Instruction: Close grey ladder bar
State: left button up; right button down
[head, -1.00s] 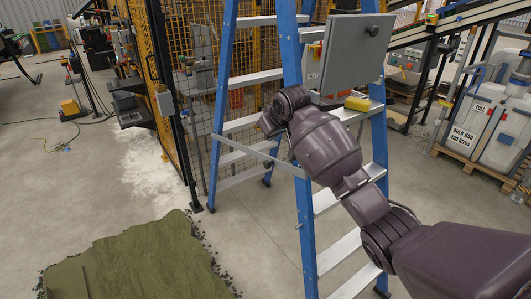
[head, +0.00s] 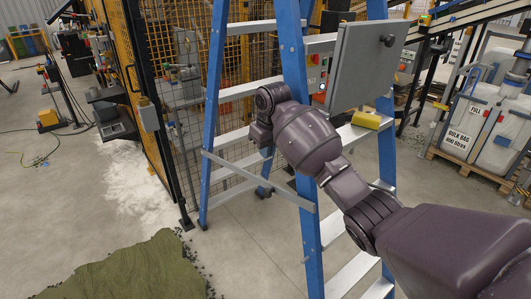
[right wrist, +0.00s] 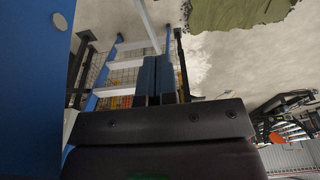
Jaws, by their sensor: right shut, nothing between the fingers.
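The grey ladder bar (head: 240,171) runs straight and slanting between the rear and front blue rails of the stepladder (head: 309,235) in the head view. My right gripper (head: 261,136) is by the ladder, just above the bar and apart from it in the picture. My wrist hides much of it. In the right wrist view its dark fingers (right wrist: 155,78) are together with nothing between them, pointing at the ladder's steps (right wrist: 125,72). My left gripper is not in view.
A grey box door (head: 362,68) stands by the ladder, and a yellow block (head: 367,120) lies on a step. A yellow mesh fence (head: 150,90) is behind. Green turf (head: 135,270) lies at lower left. Bulk bags (head: 475,120) stand at right.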

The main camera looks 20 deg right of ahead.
jog(key=p, duration=0.1)
send_near(266, 181)
jog(key=f, duration=0.1)
jog(key=s+a+f, duration=0.2)
jog(key=shift+s+a+f, duration=0.1)
jog(key=shift+s+f, duration=0.15)
jog(key=shift+f, duration=0.15)
jog(key=shift+s+f, duration=0.2)
jog(key=shift+f, duration=0.7)
